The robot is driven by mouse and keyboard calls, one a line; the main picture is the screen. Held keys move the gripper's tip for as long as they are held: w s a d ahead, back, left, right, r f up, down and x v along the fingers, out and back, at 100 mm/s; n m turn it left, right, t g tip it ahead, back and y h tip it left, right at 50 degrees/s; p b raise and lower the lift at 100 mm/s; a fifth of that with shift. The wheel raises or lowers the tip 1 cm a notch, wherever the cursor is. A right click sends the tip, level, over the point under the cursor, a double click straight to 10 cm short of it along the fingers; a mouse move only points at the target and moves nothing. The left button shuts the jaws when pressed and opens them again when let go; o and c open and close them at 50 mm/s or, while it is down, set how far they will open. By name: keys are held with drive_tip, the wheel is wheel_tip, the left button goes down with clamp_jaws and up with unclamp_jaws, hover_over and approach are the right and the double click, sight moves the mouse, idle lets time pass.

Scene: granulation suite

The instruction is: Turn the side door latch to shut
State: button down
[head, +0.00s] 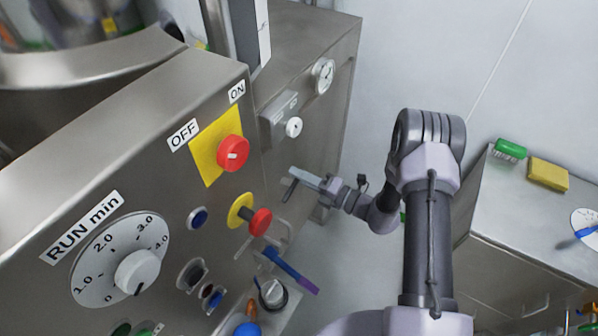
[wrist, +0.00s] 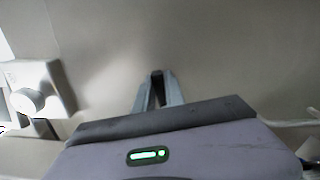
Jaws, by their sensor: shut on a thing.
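The side door latch (head: 289,190) shows as a small dark handle on the steel side face of the machine, in the head view. My gripper (head: 296,174) reaches it from the right, and its fingers are closed on it. In the wrist view my gripper's two grey fingers (wrist: 157,90) point at the steel panel, with a dark bit of the latch (wrist: 157,74) between their tips. Most of the latch is hidden by the fingers, so its exact angle is hard to tell.
A white knob (head: 294,127) on a plate and a round gauge (head: 323,76) sit above the latch. The front panel has a red OFF/ON switch (head: 232,152) and a RUN min dial (head: 138,271). A steel bench (head: 500,230) stands at right.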

drive_tip(key=shift+f+m, duration=0.2)
drive_tip(key=shift+m, duration=0.45)
drive_tip(key=shift+f+m, duration=0.2)
drive_tip(key=shift+m, duration=0.45)
drive_tip(key=shift+p, duration=0.3)
drive_tip(key=c, duration=1.4)
unclamp_jaws()
drive_tip(key=p+v, duration=0.2)
drive_tip(key=v, duration=1.5)
drive_tip(key=shift+d, duration=0.2)
